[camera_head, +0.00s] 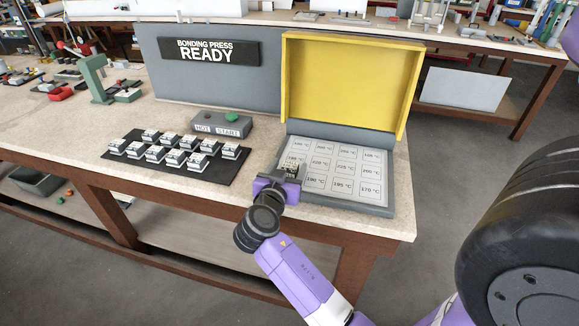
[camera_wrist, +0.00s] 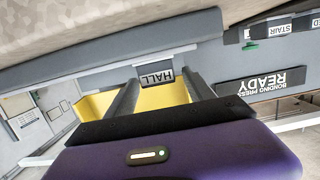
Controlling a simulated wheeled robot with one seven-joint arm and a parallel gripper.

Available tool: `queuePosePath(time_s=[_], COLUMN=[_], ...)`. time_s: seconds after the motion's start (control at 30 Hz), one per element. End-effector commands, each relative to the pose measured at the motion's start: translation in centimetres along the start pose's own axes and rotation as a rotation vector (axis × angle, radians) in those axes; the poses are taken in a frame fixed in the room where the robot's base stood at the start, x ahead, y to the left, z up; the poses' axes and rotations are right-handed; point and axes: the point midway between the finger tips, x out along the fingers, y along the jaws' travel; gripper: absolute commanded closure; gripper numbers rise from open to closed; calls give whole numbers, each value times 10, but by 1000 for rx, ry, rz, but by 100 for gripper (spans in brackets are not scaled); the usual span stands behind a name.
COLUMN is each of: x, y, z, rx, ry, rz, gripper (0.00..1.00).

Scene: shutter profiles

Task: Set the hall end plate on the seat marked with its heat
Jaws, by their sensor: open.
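The hall end plate (camera_wrist: 157,77) shows its HALL label, upside down in the wrist view, between the tips of my gripper (camera_wrist: 161,82). My gripper is open around it. In the head view my gripper (camera_head: 287,171) is over the left side of the press bed (camera_head: 345,203), at its lower left seats. A small labelled piece shows at its tips there, partly hidden; I cannot tell whether it rests fully on a seat. The bed's seats carry temperature cards, among them a 195 °C card (camera_head: 338,184) and a 170 °C card (camera_head: 370,189). The seat under my gripper is hidden.
The press's yellow lid (camera_head: 350,80) stands open behind the bed. A black mat (camera_head: 165,170) with several labelled pieces lies left. A grey control box (camera_head: 221,124) with a green button stands behind it. The READY sign (camera_head: 208,52) is at the back.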

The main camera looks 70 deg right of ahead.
Motion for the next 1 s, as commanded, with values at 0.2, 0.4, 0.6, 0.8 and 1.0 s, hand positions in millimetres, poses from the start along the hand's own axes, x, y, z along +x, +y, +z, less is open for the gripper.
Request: queuePosePath(time_s=[0.2, 0.4, 0.6, 0.8, 1.0], x=[-46, -84, -104, -110, -131], y=[-1, 0, 0, 0, -9], z=[4, 3, 2, 3, 55], rx=[0, 1, 0, -8, -171], ry=[-1, -1, -1, -5, -83], rz=[-5, -4, -1, -8, -215], gripper=[38, 38, 38, 38, 38])
